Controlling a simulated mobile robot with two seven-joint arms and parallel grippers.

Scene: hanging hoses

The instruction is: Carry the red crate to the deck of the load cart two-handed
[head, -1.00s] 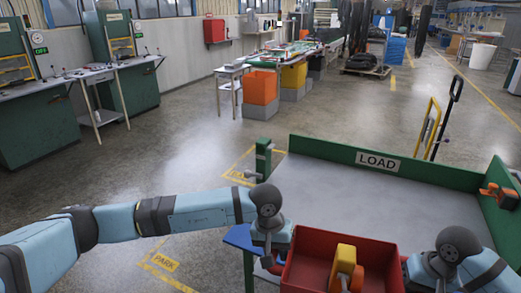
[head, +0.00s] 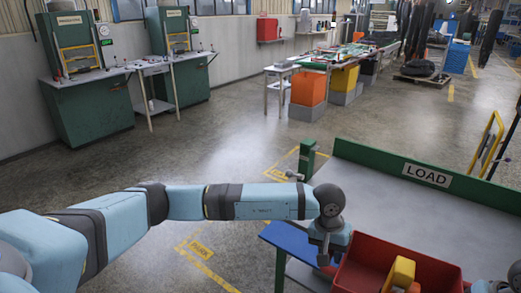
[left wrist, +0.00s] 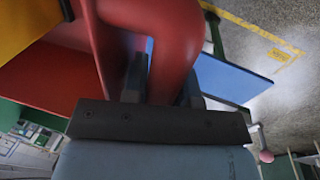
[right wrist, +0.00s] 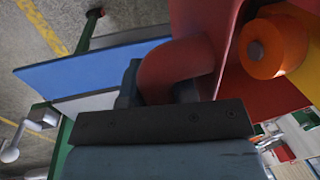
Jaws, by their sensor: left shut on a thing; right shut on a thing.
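The red crate (head: 433,268) is at the bottom right of the head view, with a yellow and orange object (head: 400,272) inside. My left gripper (head: 327,256) is at its left end. In the left wrist view, its fingers are shut around a red looped handle (left wrist: 178,45). In the right wrist view, my right gripper (right wrist: 158,90) is shut on the other red handle (right wrist: 180,65). In the head view only a bit of the right arm shows at the right edge. The load cart's grey deck (head: 400,205) lies behind the crate. The crate's underside is hidden.
A green wall with a LOAD sign (head: 427,175) bounds the deck's far side. A green post (head: 307,158) stands at its left corner. A blue surface (head: 290,240) shows beside the crate. Open floor lies left; green machines (head: 85,95) stand beyond.

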